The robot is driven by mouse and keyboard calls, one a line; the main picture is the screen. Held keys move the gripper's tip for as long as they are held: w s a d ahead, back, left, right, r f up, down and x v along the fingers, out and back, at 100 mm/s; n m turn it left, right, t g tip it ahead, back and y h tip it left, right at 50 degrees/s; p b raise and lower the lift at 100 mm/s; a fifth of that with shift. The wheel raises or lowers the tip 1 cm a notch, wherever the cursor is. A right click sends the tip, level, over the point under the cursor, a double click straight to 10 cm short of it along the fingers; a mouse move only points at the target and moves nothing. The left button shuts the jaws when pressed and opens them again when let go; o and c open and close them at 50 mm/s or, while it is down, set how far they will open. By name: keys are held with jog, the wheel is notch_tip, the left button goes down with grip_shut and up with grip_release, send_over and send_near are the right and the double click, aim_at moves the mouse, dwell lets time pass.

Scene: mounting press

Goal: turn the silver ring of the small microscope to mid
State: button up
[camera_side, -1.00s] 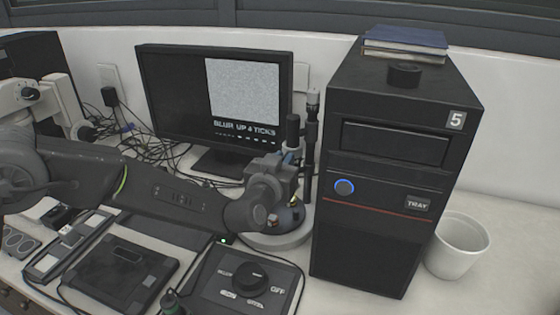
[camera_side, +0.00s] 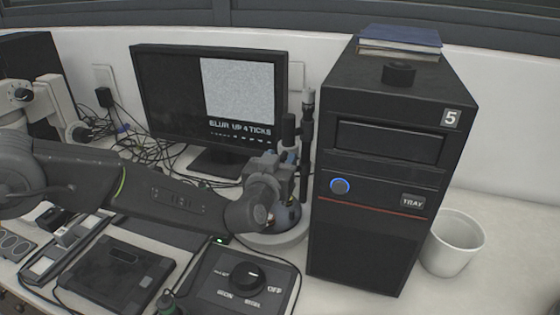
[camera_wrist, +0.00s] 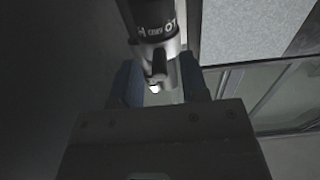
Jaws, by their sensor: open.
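The small microscope (camera_side: 306,125) stands on a round pale base behind my wrist, beside the black tower. My arm hides its lower part. In the wrist view, its tube fills the top middle, with a black band (camera_wrist: 154,18) of white lettering, partly readable. Below the band is a silver ring (camera_wrist: 160,47) with a small knob-like part. My gripper (camera_wrist: 159,75) is open, its two blue fingers on either side of this silver part. I cannot tell whether they touch it. In the side view my gripper (camera_side: 282,160) is at the microscope.
The monitor (camera_side: 236,100) behind reads "BLUR UP 4 TICKS". The black tower (camera_side: 365,240) stands close on the right. A knob box (camera_side: 225,290) and a black pad (camera_side: 110,280) lie in front. A white cup (camera_side: 455,245) is at far right. Cables lie behind my arm.

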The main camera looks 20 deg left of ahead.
jog(key=s, duration=1.4)
jog(key=shift+w+r, duration=0.1)
jog(key=shift+w, duration=0.05)
jog(key=s+a+r+m+g+h, duration=0.1)
jog(key=s+a+r+g+h, duration=0.35)
jog(key=a+r, duration=0.5)
jog(key=s+a+f+g+y, duration=0.1)
jog(key=s+a+g, duration=0.3)
jog(key=s+a, duration=0.4)
jog(key=s+a+f+n+g+y, duration=0.1)
jog(key=s+a+f+g+y, duration=0.1)
jog(key=s+a, duration=0.6)
jog(key=s+g+y, duration=0.1)
jog(key=s+g, duration=0.1)
jog(key=s, duration=0.2)
jog(key=shift+s+a+f, duration=0.15)
jog(key=shift+a+f, duration=0.1)
jog(key=shift+a, duration=0.05)
